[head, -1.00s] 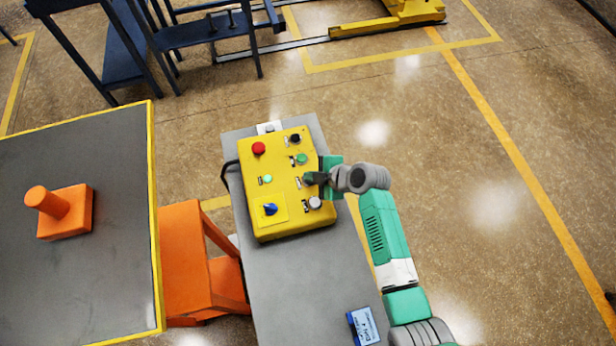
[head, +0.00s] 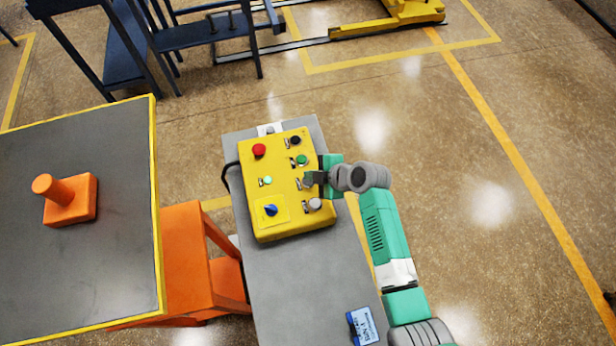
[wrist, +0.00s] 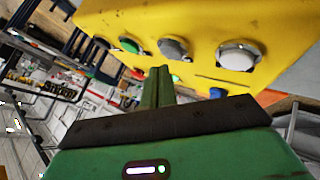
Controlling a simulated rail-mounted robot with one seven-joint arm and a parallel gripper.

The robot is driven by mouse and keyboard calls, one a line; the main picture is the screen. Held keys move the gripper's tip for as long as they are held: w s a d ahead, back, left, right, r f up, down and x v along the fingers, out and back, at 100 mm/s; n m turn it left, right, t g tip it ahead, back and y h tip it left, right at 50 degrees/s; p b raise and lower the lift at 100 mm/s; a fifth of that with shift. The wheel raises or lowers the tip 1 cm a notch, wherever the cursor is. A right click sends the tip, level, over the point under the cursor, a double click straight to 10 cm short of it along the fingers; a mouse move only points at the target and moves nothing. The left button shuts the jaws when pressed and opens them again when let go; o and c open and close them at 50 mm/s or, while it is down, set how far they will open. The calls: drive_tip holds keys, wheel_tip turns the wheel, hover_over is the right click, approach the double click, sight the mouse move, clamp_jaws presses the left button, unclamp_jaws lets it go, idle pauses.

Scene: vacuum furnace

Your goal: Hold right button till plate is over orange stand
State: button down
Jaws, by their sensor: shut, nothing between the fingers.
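The yellow control box (head: 262,217) has a right-hand column of buttons: black (head: 295,140), green (head: 302,160), one mostly hidden by my gripper, and white (head: 315,204). The grey plate (head: 100,270) with yellow edges is at left, carrying an orange block with a peg (head: 75,205). The orange stand (head: 190,260) shows beyond and under the plate's right edge.
The box sits on a narrow grey table (head: 290,280) with a small blue-and-white display (head: 364,325). The box also has a red button (head: 259,151) and a blue knob (head: 270,210). Dark blue racks (head: 205,32) stand behind. Floor at right is clear.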

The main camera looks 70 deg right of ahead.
drive_tip(key=shift+r+p, duration=1.85)
drive_tip(key=shift+r, duration=0.75)
drive_tip(key=shift+f, duration=0.1)
